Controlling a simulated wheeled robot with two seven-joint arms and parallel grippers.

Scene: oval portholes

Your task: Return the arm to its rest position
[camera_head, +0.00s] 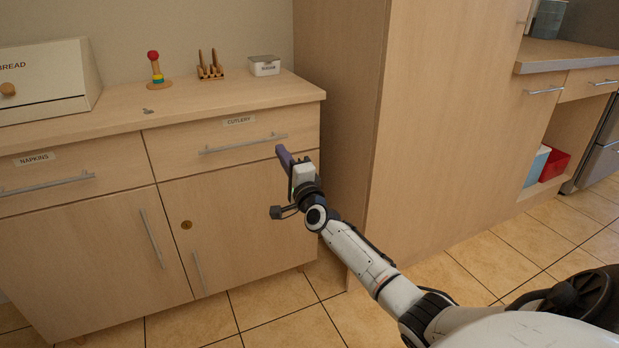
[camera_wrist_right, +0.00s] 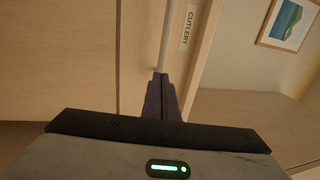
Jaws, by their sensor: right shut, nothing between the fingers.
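My right arm reaches in from the lower right in the head view. Its right gripper (camera_head: 282,153) is shut and empty, with its dark purple fingers in front of the cutlery drawer (camera_head: 180,147). The drawer's bar handle (camera_head: 243,143) runs just left of the fingertips. In the right wrist view the shut fingers (camera_wrist_right: 161,82) point at the cabinet front, with the handle (camera_wrist_right: 167,40) beyond their tips. I cannot tell whether they touch it. The drawer looks closed. My left gripper is not in view.
The napkins drawer (camera_head: 45,180) and a cupboard door (camera_head: 240,225) are closed. A bread box (camera_head: 45,80), a ring stacker (camera_head: 155,70), a peg rack (camera_head: 210,68) and a small white container (camera_head: 264,66) stand on the counter. A tall cabinet (camera_head: 430,120) stands right of the arm.

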